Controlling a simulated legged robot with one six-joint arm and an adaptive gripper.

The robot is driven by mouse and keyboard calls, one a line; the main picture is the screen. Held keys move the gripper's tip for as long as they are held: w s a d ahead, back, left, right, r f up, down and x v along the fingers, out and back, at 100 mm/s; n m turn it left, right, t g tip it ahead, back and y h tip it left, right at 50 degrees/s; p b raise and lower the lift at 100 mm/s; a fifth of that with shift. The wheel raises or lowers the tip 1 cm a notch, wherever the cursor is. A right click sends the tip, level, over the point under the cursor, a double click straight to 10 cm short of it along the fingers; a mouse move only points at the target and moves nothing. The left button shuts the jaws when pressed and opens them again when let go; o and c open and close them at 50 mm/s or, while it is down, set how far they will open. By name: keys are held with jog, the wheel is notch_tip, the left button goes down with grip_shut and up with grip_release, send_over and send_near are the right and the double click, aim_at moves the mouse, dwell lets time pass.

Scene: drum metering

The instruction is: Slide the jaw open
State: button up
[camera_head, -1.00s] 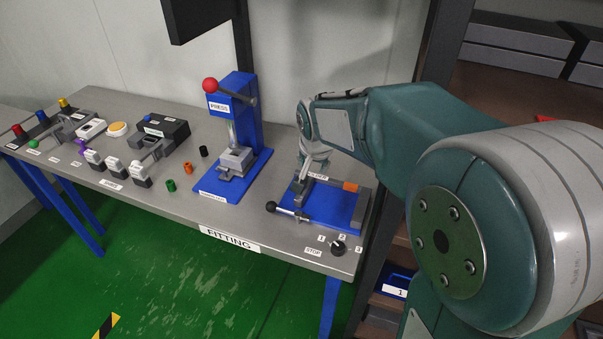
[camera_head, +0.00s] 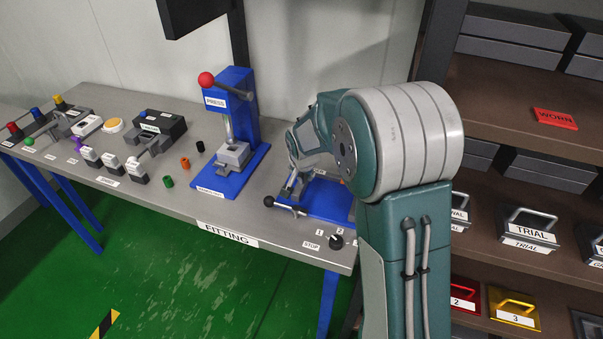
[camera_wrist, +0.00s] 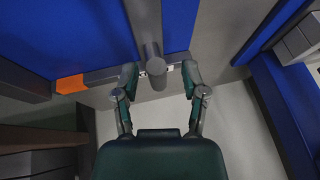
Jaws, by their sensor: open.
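The holder fixture has a blue base plate (camera_head: 325,200) at the right end of the bench, with a black ball-ended handle (camera_head: 268,201) at its front left. My gripper (camera_head: 293,188) is low over the fixture's left part. In the wrist view my gripper (camera_wrist: 159,74) is open, with one finger on each side of a grey round post (camera_wrist: 154,52). A gap seems to show beside the post; contact cannot be told. The blue plate (camera_wrist: 60,30) and an orange block (camera_wrist: 70,84) also show. My arm hides the fixture's right side in the head view. I cannot tell which part is the jaw.
The blue press (camera_head: 232,120) with a red knob stands close left of the fixture. A black dial (camera_head: 336,242) sits at the bench's front edge. A shelf rack (camera_head: 510,175) stands right of my arm.

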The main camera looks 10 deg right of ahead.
jog(key=shift+w+d+f, duration=0.1)
jog(key=shift+f, duration=0.15)
jog(key=shift+c, duration=0.3)
grip_shut()
jog(key=w+a, duration=0.2)
jog(key=a, duration=0.1)
jog(key=w+a, duration=0.1)
jog(key=a, duration=0.1)
jog(key=shift+d, duration=0.15)
